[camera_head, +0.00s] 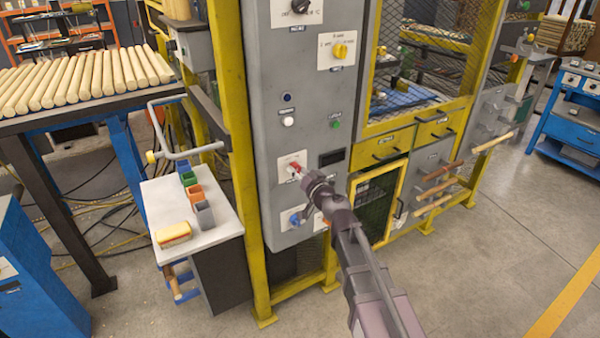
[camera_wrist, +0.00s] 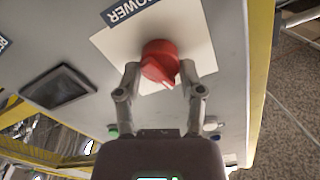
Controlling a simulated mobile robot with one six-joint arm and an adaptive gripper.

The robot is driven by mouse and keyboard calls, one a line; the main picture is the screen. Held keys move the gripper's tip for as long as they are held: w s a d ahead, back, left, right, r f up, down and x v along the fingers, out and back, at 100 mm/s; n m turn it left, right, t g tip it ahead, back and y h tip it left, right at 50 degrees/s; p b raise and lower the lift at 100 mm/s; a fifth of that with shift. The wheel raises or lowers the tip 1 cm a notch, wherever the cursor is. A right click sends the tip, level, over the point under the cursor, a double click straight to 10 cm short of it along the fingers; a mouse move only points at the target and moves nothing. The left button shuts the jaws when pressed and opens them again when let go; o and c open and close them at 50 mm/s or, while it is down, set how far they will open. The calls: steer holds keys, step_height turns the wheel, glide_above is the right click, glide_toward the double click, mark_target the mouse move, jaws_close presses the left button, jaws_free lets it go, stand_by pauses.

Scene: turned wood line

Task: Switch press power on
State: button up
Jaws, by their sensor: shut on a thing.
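The press power switch is a red rotary knob (camera_wrist: 160,63) on a pale plate (camera_wrist: 196,36); a blue label reading "POWER" (camera_wrist: 128,8) sits beside it in the wrist view. In the head view the red knob (camera_head: 293,168) shows just past my gripper's end, on the grey control cabinet (camera_head: 262,90). My gripper (camera_wrist: 160,80) has one finger on each side of the knob and is shut on it. The knob's position marks cannot be read. In the head view my gripper (camera_head: 303,176) partly covers the plate.
Close to the knob are a dark display (camera_head: 332,157), a green button (camera_head: 335,124), a white button (camera_head: 288,121) and a blue knob (camera_head: 296,218). A yellow frame post (camera_head: 238,130) stands left of the cabinet. A small shelf (camera_head: 190,215) with colored bins is farther left.

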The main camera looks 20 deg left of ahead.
steer(key=m, duration=0.4)
steer(key=shift+w+a+m, duration=0.1)
steer(key=shift+w+m, duration=0.05)
steer(key=shift+m, duration=0.15)
steer(key=m, duration=0.4)
steer(key=shift+m, duration=0.3)
steer(key=o, duration=1.2)
steer(key=shift+f, duration=0.1)
steer(key=shift+c, duration=0.2)
steer(key=v, duration=1.2)
steer(key=shift+f, duration=0.1)
